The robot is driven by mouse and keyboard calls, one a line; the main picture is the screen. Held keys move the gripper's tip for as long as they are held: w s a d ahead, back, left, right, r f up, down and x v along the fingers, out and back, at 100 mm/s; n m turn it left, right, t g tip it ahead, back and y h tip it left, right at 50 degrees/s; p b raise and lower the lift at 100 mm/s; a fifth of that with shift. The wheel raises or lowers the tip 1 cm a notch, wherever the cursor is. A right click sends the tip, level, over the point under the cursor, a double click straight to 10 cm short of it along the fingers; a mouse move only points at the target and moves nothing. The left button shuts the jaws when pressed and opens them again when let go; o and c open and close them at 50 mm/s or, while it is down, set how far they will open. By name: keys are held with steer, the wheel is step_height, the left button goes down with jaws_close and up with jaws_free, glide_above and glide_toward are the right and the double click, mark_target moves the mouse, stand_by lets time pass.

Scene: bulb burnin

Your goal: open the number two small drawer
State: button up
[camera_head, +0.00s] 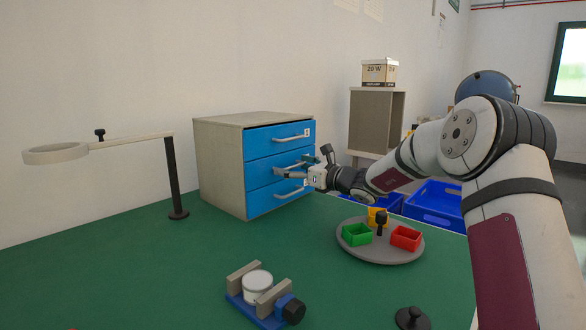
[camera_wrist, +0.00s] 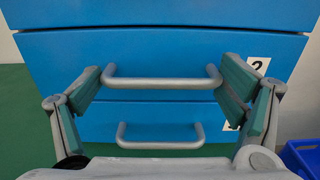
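The grey cabinet (camera_head: 220,165) stands against the wall with a column of three blue drawers. The number two drawer (camera_wrist: 60,60) is the middle one, marked by a white "2" label (camera_wrist: 258,65) at its right. It looks closed. Its grey bar handle (camera_wrist: 162,83) lies across the middle of the wrist view. My gripper (camera_head: 303,167) is at the middle drawer's front. In the wrist view its green-padded fingers (camera_wrist: 162,72) are spread wide, one at each end of the handle. Nothing is gripped; whether the fingers touch the handle I cannot tell.
The top drawer (camera_head: 270,139) and bottom drawer (camera_head: 262,202) look closed. A round tray (camera_head: 372,254) with green, yellow and red bins stands below my arm. A vise-like fixture (camera_head: 240,297) holds a white cylinder in front. A magnifier stand (camera_head: 173,180) is left. Blue crates (camera_head: 432,203) are behind.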

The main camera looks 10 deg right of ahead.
steer(key=p+v, duration=0.2)
steer(key=v, duration=1.4)
steer(key=shift+s+p, duration=0.1)
steer(key=shift+p, duration=0.25)
steer(key=shift+f, duration=0.1)
steer(key=o, duration=1.4)
steer(key=shift+d, duration=0.1)
